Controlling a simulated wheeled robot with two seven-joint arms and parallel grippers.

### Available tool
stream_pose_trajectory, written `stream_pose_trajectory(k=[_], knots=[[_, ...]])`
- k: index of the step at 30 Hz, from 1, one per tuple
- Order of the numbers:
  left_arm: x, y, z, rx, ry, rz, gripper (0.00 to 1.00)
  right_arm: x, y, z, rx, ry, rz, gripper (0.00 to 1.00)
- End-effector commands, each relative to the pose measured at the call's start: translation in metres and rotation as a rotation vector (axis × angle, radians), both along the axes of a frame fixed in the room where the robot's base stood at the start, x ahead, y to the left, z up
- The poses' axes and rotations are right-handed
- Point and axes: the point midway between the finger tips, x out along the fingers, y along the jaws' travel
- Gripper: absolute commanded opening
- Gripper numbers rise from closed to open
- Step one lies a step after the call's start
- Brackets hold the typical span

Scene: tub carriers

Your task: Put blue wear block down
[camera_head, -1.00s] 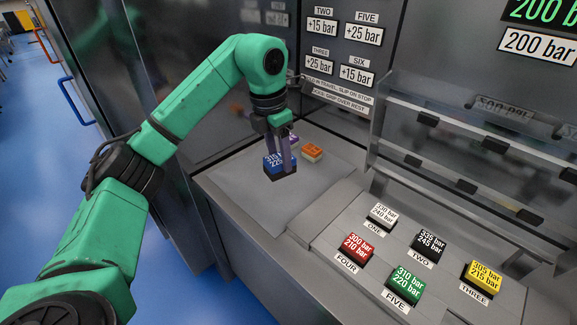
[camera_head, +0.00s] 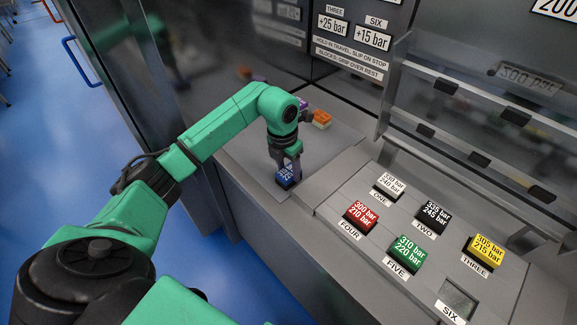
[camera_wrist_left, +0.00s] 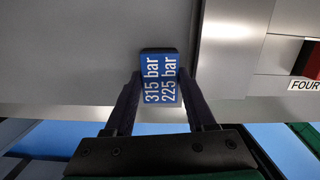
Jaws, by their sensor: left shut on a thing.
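The blue wear block (camera_head: 284,178), marked 315 bar and 225 bar, is low at the front part of the grey bench top (camera_head: 245,150). My left gripper (camera_head: 286,166) points down and is shut on it. In the left wrist view the blue block (camera_wrist_left: 160,78) sits between the two fingers of the gripper (camera_wrist_left: 163,95), over the grey surface near its edge. I cannot tell whether the block touches the surface. My right gripper is not in view.
An orange block (camera_head: 321,119) and a purple block (camera_head: 303,104) lie behind the arm. To the right, a panel holds white (camera_head: 390,186), black (camera_head: 432,217), red (camera_head: 361,215), green (camera_head: 406,253) and yellow (camera_head: 484,251) blocks. The slot labelled SIX (camera_head: 459,299) is empty.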

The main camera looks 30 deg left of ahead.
Motion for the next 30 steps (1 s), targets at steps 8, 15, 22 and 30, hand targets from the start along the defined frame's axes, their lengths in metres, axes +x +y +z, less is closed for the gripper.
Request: stream_pose_trajectory(k=[8,15,22,30], knots=[[0.000,0.000,-0.003,0.001,-0.001,-0.001,0.00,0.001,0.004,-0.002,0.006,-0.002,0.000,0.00],[0.000,0.000,-0.003,0.000,-0.001,-0.001,0.69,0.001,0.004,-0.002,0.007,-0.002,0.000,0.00],[0.001,0.000,0.002,0.000,-0.003,-0.001,0.69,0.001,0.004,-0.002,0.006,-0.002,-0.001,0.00],[-0.004,0.003,0.052,0.001,-0.008,-0.001,0.69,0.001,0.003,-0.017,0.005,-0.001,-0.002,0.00]])
